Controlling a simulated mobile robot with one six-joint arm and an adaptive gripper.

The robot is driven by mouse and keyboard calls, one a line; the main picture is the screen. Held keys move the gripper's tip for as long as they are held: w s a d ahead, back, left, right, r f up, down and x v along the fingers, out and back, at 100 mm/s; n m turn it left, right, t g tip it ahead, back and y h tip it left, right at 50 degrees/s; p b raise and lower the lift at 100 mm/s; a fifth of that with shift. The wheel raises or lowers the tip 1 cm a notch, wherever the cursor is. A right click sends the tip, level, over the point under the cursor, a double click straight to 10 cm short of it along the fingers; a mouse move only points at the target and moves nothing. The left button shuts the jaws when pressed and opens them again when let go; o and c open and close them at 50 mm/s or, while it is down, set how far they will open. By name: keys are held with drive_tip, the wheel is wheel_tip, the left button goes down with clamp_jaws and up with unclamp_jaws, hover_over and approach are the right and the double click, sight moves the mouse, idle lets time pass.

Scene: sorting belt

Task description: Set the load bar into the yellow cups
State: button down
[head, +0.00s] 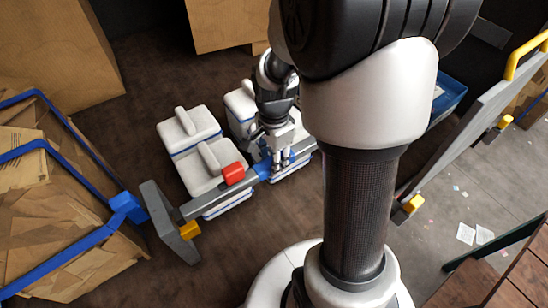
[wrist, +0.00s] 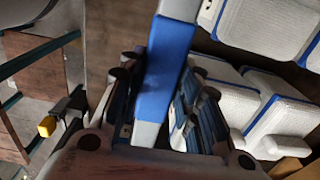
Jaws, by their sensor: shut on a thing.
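The load bar (head: 207,200) is a long grey bar with a blue middle section and a red block (head: 233,173) on it. My gripper (head: 280,162) is shut on the blue section, which shows between the fingers in the wrist view (wrist: 164,75). The bar's left end appears close to a yellow cup (head: 189,230) on a grey upright at the left; I cannot tell whether they touch. Its right end is partly hidden by my arm. More yellow cups (head: 412,204) (head: 505,121) sit on a grey rail at the right. A yellow cup also shows in the wrist view (wrist: 47,126).
Several white lidded containers (head: 190,130) with blue bands stand behind and beneath the bar. A blue-railed cart (head: 125,205) of cardboard is at the left. A blue bin (head: 449,95) is at the back right. Paper scraps (head: 466,233) lie on the floor at the right.

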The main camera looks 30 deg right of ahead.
drive_tip(key=shift+f+b, duration=1.45)
drive_tip(key=shift+f, duration=0.3)
